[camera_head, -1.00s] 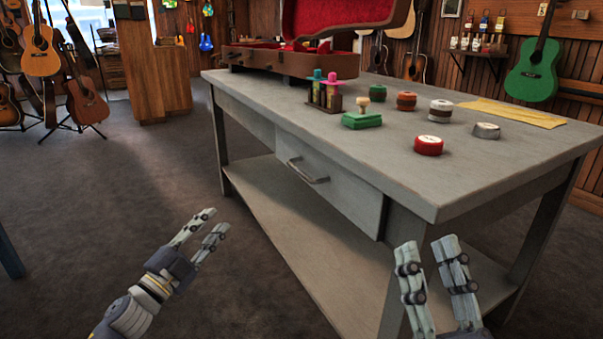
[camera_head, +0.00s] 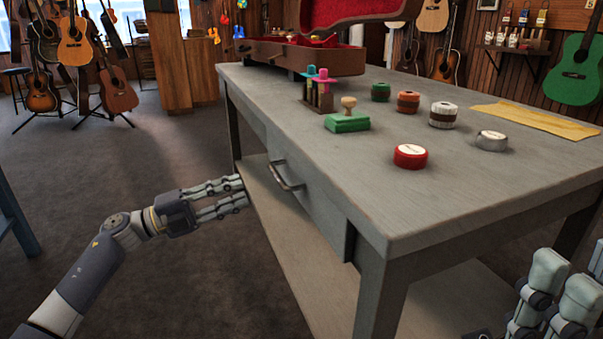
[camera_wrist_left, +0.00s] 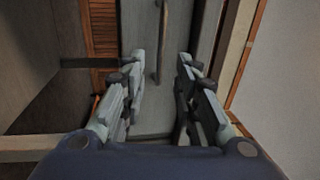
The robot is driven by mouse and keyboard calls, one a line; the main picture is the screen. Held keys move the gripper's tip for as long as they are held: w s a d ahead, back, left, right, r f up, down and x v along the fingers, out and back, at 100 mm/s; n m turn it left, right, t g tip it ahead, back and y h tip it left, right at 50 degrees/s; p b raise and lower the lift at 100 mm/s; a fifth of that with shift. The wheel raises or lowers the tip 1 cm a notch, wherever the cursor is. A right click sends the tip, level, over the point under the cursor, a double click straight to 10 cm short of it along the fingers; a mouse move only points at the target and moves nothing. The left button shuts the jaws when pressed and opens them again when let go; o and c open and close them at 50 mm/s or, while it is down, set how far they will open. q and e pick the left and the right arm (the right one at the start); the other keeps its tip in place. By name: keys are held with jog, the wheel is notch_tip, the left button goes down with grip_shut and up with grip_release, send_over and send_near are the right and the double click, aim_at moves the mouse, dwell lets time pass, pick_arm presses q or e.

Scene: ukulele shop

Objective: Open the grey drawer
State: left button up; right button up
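The grey drawer (camera_head: 312,197) sits under the top of the grey table, and its front looks flush with the frame. Its metal bar handle (camera_head: 286,176) is on the drawer front. My left gripper (camera_head: 243,192) is open and empty, a little to the left of the handle and pointing at it. In the left wrist view the handle (camera_wrist_left: 162,45) stands upright ahead of the gap between the open fingers (camera_wrist_left: 160,72), and the drawer front (camera_wrist_left: 150,120) fills the middle. My right gripper (camera_head: 560,295) is at the lower right corner, partly cut off, with its fingers apart.
The table top (camera_head: 470,190) holds a green stamp block (camera_head: 348,122), a red tin (camera_head: 410,157), several other tins and an open instrument case (camera_head: 300,55). A lower shelf (camera_head: 290,235) runs beneath the drawer.

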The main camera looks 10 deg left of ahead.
aim_at(278, 177)
pick_arm(q)
jog(key=b+x, duration=0.3)
jog(key=x, duration=0.7)
jog(key=shift+w+d+r, duration=0.1)
jog(key=shift+w+d, duration=0.15)
jog(key=shift+d, duration=0.05)
grip_shut()
